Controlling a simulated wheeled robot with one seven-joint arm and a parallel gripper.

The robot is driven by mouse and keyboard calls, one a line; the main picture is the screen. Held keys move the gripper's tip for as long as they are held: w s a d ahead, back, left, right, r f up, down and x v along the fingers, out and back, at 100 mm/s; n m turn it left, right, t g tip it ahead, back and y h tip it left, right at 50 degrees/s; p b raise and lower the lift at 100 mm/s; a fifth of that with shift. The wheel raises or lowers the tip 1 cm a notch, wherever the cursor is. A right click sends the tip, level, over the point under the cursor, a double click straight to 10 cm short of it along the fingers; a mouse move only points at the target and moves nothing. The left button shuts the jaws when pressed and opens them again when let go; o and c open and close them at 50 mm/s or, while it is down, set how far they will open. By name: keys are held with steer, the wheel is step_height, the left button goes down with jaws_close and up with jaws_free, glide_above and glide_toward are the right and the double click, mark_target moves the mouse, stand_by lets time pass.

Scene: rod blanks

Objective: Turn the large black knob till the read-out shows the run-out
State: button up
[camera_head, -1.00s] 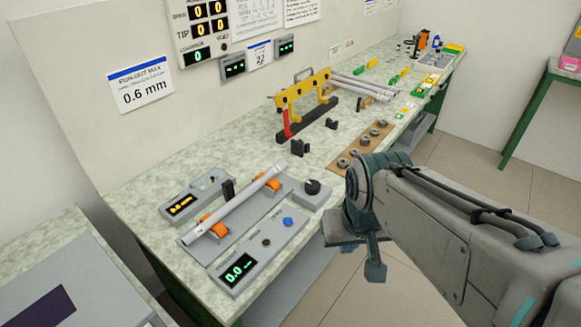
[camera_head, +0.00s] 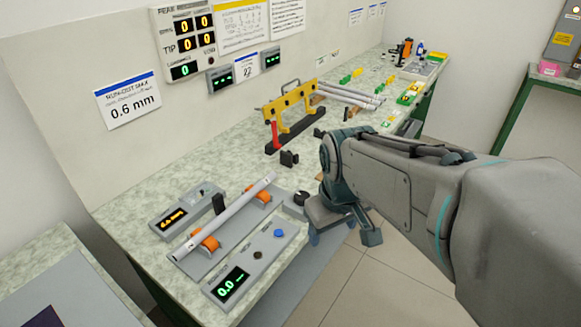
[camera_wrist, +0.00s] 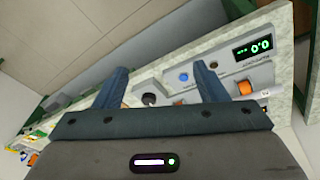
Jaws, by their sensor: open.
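The large black knob (camera_head: 301,198) sits on a small grey box at the right end of the roller fixture, partly hidden by my arm in the head view. In the wrist view the knob (camera_wrist: 149,99) shows between my fingers. The green read-out (camera_head: 231,284) on the front grey panel shows 0.0; it also shows in the wrist view (camera_wrist: 254,47). A pale rod (camera_head: 222,217) lies on orange rollers (camera_head: 208,241). My gripper (camera_wrist: 160,70) is open and empty, its fingers apart; whether it touches the knob cannot be told.
The front panel also has a blue button (camera_head: 278,233) and a dark button (camera_head: 258,254). An amber display box (camera_head: 173,219) stands behind the rod. A yellow rack (camera_head: 292,108) with a red post stands farther back on the bench. Open floor lies to the right.

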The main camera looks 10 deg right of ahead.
steer(key=w+r+n+g+p, duration=0.1)
steer(key=w+r+n+p, duration=0.15)
steer(key=w+n, duration=0.95)
steer(key=n+g+p, duration=0.1)
steer(key=n+p, duration=0.3)
steer(key=n, duration=0.5)
glide_toward(302, 195)
step_height(302, 195, down, 9)
steer(key=shift+w+d+r+p, duration=0.1)
steer(key=shift+r+p, duration=0.05)
steer(key=shift+p, duration=0.55)
steer(key=c, duration=1)
